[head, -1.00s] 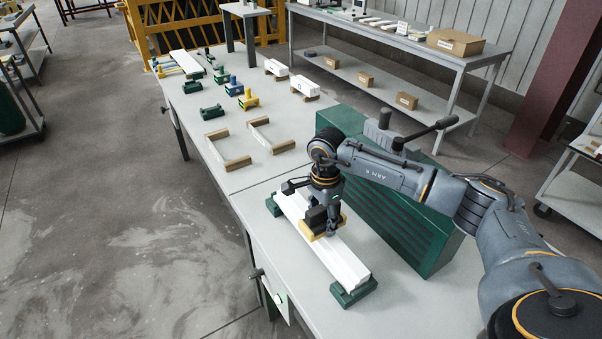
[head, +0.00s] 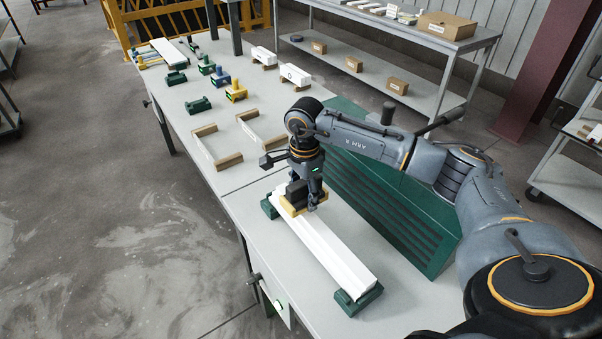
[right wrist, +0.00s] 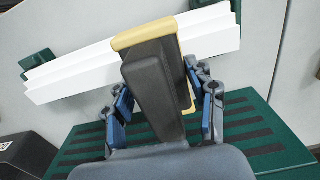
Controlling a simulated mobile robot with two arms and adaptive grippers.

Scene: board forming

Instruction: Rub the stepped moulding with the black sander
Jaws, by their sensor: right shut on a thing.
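The white stepped moulding (head: 330,251) lies along the near bench, its ends on two green supports (head: 358,301). It also shows in the right wrist view (right wrist: 72,75), crossing the upper part. My right gripper (head: 306,199) is shut on the black sander (head: 295,194), which has a yellow base. In the right wrist view the sander (right wrist: 153,88) sits between the blue-padded fingers (right wrist: 165,118). The yellow base is over the moulding toward its far end and appears to touch it. The sander hides that stretch of moulding. My left gripper is not in view.
A green ribbed block (head: 400,215) stands close on the moulding's right. Wooden-ended frames (head: 217,150) and several coloured blocks and clamps (head: 236,92) lie farther up the bench. The bench top (head: 262,247) left of the moulding is clear.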

